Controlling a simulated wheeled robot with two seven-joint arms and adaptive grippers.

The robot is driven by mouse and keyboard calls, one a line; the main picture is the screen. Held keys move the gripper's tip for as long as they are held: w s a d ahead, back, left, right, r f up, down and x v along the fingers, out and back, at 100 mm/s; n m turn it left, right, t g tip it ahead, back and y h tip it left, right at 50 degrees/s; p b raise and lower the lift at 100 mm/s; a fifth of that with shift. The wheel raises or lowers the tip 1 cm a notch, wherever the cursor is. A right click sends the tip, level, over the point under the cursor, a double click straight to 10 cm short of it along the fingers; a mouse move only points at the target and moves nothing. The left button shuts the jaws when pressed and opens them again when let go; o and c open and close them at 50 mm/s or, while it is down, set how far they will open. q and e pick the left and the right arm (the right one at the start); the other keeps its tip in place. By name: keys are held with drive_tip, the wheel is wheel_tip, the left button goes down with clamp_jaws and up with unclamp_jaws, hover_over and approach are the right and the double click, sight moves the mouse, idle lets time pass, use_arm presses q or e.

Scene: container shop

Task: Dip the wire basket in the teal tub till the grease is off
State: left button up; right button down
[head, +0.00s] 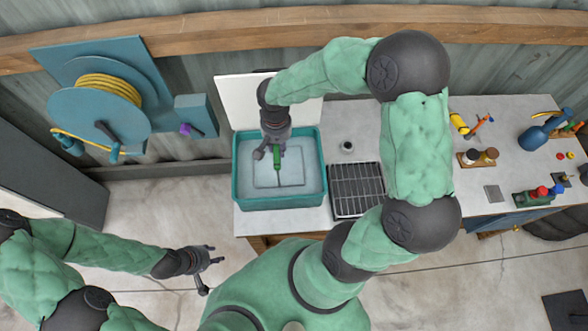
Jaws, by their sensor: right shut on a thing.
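The teal tub (236,190) stands at the left end of the counter, filled with pale liquid. My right gripper (272,150) is over the tub, shut on a green handle (277,158) that points down into it. The handle appears to belong to the wire basket, which is mostly hidden; a faint rectangular outline shows in the liquid, but I cannot tell whether it is the basket or the tub floor. Any grease cannot be made out. My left gripper (207,268) is open and empty, low over the floor in front of the counter.
A dark drain rack (357,190) lies right of the tub, with a small dark-topped cup (347,147) behind it. A hose reel (100,115) hangs on the wall at left. Bottles and tools, including a blue can (538,138), stand at the counter's right.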

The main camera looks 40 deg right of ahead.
wheel_tip(320, 180, up, 12)
drive_tip(key=p, duration=0.7)
drive_tip(key=shift+r+p, duration=0.25)
drive_tip(key=shift+p, duration=0.05)
idle(0.6)
